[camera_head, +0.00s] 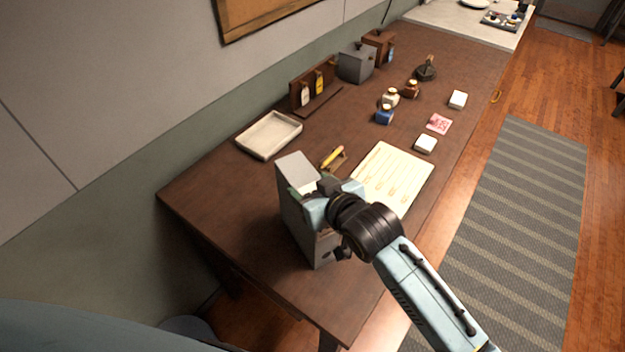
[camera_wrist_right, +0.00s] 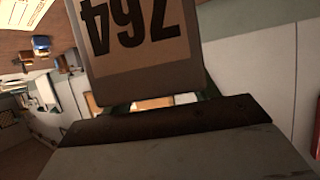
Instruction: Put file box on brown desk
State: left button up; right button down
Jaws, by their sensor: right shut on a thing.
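The grey file box (camera_head: 294,212) stands upright at the near end of the brown desk (camera_head: 215,185) in the head view. Its base looks to be on or just above the desk top; I cannot tell which. My right gripper (camera_head: 318,196) is shut on the file box near its upper part, and the arm hides much of the box's right side. In the right wrist view the file box (camera_wrist_right: 150,83) shows close up, with a brown label that reads 764 upside down. My left gripper is not in view.
A pale tray (camera_head: 269,135) lies behind the box near the wall. A cream sheet (camera_head: 405,165) lies to its right, beside a yellow pencil-like item (camera_head: 332,156). Small bottles (camera_head: 388,98), white blocks (camera_head: 425,144) and a grey box (camera_head: 356,62) stand farther along the desk.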

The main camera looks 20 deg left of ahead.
jog(key=shift+a+r, duration=0.1)
jog(key=shift+r, duration=0.05)
jog(key=shift+c, duration=2)
grip_release()
jog(key=shift+f, duration=0.2)
jog(key=shift+s+r, duration=0.15)
jog(key=shift+r, duration=0.05)
jog(key=v, duration=1.2)
jog(key=shift+f, duration=0.1)
